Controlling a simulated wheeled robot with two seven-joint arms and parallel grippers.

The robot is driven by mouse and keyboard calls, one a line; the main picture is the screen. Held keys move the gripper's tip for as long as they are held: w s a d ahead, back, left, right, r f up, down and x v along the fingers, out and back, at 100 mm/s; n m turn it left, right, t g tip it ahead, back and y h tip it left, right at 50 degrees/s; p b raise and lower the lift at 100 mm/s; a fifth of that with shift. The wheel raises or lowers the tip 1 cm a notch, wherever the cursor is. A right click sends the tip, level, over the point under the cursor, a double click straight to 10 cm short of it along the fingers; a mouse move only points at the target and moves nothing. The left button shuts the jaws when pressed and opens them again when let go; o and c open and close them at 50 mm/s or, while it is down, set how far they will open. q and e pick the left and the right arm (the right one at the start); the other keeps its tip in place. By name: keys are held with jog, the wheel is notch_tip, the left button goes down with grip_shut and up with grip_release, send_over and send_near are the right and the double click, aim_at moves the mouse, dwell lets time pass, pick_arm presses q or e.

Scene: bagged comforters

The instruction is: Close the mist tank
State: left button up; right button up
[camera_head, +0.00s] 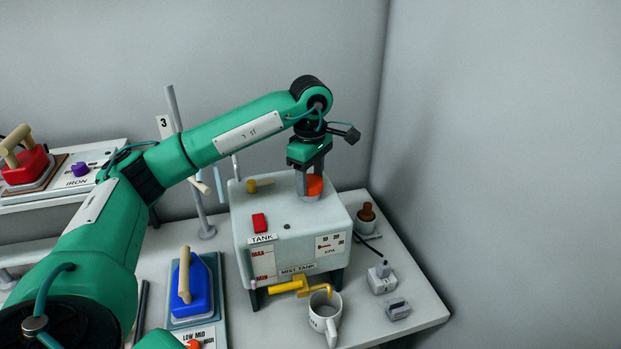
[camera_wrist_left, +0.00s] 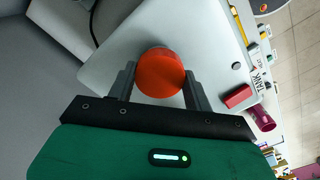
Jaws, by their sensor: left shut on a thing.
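The mist tank (camera_head: 280,228) is a pale box with "TANK" and "MIST TANK" labels, standing on dark feet on the right part of the counter. An orange-red round cap (camera_head: 315,185) sits at its top right. My left gripper (camera_head: 309,190) points down from above and is shut on this cap; in the left wrist view its two fingers flank the cap (camera_wrist_left: 160,73). I cannot tell whether the cap is seated or turned tight. My right gripper is out of view.
A white mug (camera_head: 325,318) stands under the yellow spout (camera_head: 290,287). A blue iron (camera_head: 190,285) is at the left, a red iron (camera_head: 25,163) farther left. A brown-topped bottle (camera_head: 366,216) and small grey blocks (camera_head: 381,277) are right of the tank. Walls close in behind and right.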

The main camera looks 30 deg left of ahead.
pick_arm(q)
jog(key=shift+f+m+b, duration=0.15)
jog(key=shift+m+b, duration=0.35)
jog(key=shift+m, duration=0.5)
jog(key=m, duration=0.3)
jog(key=shift+b, duration=0.35)
jog(key=o, duration=1.1)
jog(key=shift+o, duration=0.4)
